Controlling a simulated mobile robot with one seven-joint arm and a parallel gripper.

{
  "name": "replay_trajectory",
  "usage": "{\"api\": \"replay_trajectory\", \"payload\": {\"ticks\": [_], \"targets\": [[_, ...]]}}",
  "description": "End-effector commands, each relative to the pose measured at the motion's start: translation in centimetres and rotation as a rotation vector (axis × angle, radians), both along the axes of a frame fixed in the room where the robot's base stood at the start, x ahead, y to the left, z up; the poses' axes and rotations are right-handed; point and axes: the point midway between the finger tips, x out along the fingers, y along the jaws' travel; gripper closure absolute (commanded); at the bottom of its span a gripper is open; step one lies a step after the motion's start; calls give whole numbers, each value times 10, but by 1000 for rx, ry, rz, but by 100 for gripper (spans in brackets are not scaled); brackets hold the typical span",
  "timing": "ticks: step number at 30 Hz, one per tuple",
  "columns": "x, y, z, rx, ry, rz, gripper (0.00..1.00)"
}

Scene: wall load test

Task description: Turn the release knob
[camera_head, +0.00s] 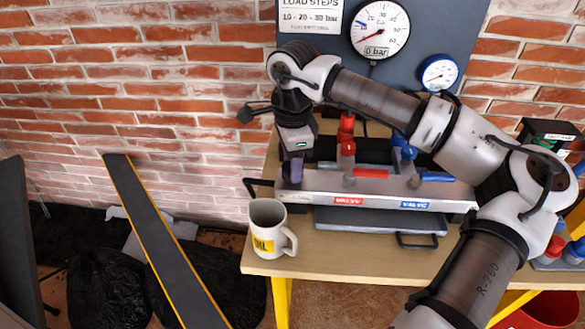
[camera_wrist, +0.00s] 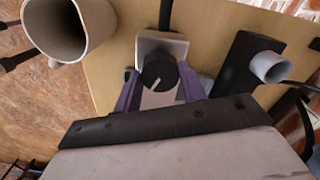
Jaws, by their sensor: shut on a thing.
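The release knob (camera_wrist: 160,71) is a round black knob with a pale pointer line, set on a grey metal bracket (camera_wrist: 172,44). My gripper (camera_wrist: 159,88) has its two purple fingers on either side of the knob and is shut on it. In the head view my gripper (camera_head: 292,172) points down at the left end of the grey metal manifold (camera_head: 322,185). The knob is hidden there behind the fingers.
A white mug (camera_head: 266,222) stands on the wooden table (camera_head: 335,262), close to my gripper; it also shows in the wrist view (camera_wrist: 62,28). Red (camera_head: 346,138) and blue (camera_head: 401,140) valve handles rise from the manifold. The large gauge (camera_head: 379,29) shows 0 bar.

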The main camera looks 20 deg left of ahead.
Motion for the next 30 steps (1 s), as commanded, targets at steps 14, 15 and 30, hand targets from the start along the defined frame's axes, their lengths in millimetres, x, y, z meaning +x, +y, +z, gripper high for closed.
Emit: {"api": "replay_trajectory", "payload": {"ticks": [14, 15, 30], "targets": [[0, 0, 0, 1, -1, 350, 82], [0, 0, 0, 1, -1, 368, 82], [0, 0, 1, 1, -1, 452, 82]]}}
